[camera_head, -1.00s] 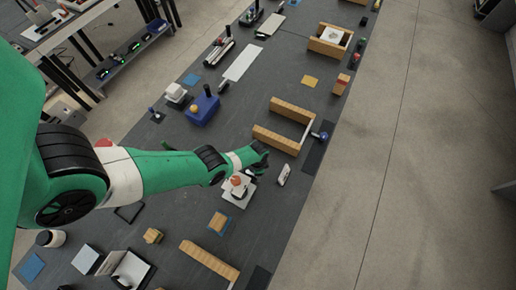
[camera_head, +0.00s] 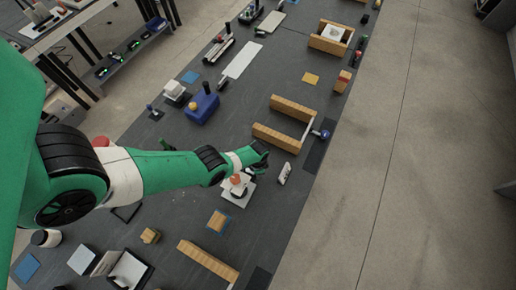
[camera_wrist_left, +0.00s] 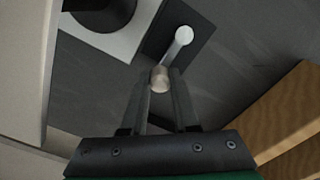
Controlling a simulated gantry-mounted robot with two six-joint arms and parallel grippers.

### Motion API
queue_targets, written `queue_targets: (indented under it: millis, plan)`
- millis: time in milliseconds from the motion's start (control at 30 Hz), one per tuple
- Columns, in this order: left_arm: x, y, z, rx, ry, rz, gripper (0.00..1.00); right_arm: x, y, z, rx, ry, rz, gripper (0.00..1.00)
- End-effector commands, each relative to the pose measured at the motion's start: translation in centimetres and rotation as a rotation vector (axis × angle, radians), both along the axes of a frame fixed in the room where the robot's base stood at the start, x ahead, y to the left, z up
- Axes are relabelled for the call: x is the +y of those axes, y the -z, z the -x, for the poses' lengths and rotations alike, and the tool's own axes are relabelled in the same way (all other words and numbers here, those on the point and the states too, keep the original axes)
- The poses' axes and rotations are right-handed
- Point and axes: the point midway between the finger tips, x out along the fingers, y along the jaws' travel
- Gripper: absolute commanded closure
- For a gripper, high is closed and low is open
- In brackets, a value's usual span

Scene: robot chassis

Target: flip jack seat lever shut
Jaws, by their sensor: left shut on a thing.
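The two dark fingers of my left gripper (camera_wrist_left: 160,88) are closed on this knob, one on each side. In the head view, my left gripper (camera_head: 260,158) is low over the dark table, just above a white base with an orange part (camera_head: 238,188). The lever cannot be made out there, as the gripper and arm cover that spot. My right gripper does not show.
A wooden U-shaped frame (camera_head: 276,138) stands just beyond the gripper, with a blue-knobbed part (camera_head: 320,134) at its right. A blue box (camera_head: 202,109) stands farther back. The table's right edge is close.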

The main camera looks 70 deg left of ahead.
Motion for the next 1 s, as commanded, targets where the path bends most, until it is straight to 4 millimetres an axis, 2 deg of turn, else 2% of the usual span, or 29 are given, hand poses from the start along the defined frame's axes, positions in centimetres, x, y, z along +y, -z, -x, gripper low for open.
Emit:
queue_targets:
  millis: [233, 467, 1000]
  plan:
    - [0.2, 0.1, -0.1, 0.0, -0.034, 0.0, 1.0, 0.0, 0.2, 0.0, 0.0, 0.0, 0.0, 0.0]
    - [0.7, 0.1, -0.5, 0.0, -0.151, 0.0, 1.0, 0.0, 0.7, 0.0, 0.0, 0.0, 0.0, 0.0]
    - [3.1, 0.2, -1.5, 0.0, -0.641, 0.0, 1.0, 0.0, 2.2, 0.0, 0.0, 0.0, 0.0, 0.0]
